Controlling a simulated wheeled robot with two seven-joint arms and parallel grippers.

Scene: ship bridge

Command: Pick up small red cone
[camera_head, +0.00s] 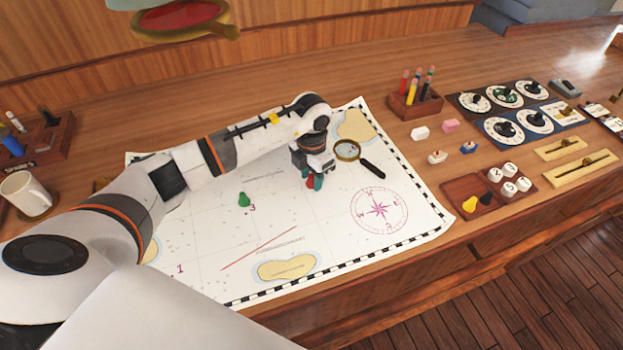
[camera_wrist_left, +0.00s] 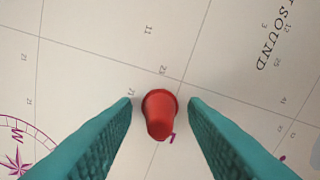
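The small red cone (camera_wrist_left: 159,114) stands on the chart, between the two teal fingers of my left gripper (camera_wrist_left: 160,108) in the left wrist view. A gap shows on each side of it, so the fingers are apart from it. In the head view the left gripper (camera_head: 314,179) points down over the chart, and the red cone (camera_head: 310,182) shows partly behind its fingers. My right gripper is not in view.
The nautical chart (camera_head: 215,265) covers the desk's middle. A green piece (camera_head: 244,199) stands on it left of the gripper, and a magnifying glass (camera_head: 347,150) lies close to its right. A pencil holder (camera_head: 416,103) and a wooden tray (camera_head: 462,190) stand farther right.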

